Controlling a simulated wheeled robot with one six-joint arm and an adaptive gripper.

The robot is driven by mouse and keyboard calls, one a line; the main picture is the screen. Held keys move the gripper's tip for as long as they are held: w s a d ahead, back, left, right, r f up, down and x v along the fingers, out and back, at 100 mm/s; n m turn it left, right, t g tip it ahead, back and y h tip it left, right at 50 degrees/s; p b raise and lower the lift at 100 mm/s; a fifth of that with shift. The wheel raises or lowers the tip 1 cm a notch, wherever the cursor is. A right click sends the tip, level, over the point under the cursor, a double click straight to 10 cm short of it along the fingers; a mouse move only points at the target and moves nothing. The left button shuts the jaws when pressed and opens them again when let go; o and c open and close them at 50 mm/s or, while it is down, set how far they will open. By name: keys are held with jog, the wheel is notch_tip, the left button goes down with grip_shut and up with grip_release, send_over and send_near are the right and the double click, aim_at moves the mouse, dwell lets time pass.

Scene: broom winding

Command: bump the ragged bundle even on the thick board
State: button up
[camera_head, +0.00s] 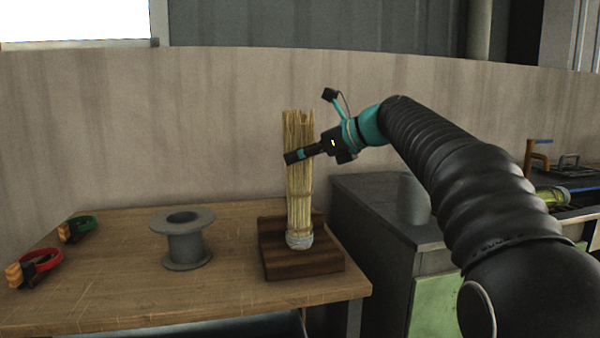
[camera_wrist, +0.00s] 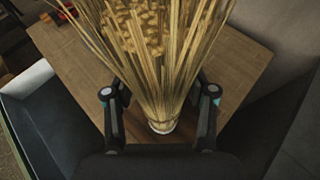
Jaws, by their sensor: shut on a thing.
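The ragged bundle (camera_head: 299,200) of straw-coloured stalks is upright over the thick board (camera_head: 290,264), a dark wooden block on the table. A pale band wraps its lower end, which looks to be at the board's top; I cannot tell whether it touches. My gripper (camera_head: 299,155) is shut around the upper part of the bundle, coming from the right. In the wrist view the bundle (camera_wrist: 160,60) stands between the two fingers (camera_wrist: 160,115), its stalk ends fanned and at uneven heights. The pale lower end shows below them.
A grey spool (camera_head: 186,245) stands on the wooden table (camera_head: 110,300) left of the board. Red-handled (camera_head: 35,266) and green-handled (camera_head: 77,228) tools lie at the far left. A grey cabinet (camera_head: 380,215) stands right of the table. A wall rises behind.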

aim_at(310, 128)
jog(key=shift+r+p, duration=1.4)
jog(key=shift+r, duration=1.05)
jog(key=shift+f+b, duration=0.1)
jog(key=shift+b, duration=0.2)
jog(key=shift+f+b, duration=1.4)
jog(key=shift+f, duration=1.05)
jog(key=shift+r, duration=0.15)
notch_tip(310, 128, up, 2)
jog(key=p, duration=0.3)
jog(key=shift+r, duration=1.4)
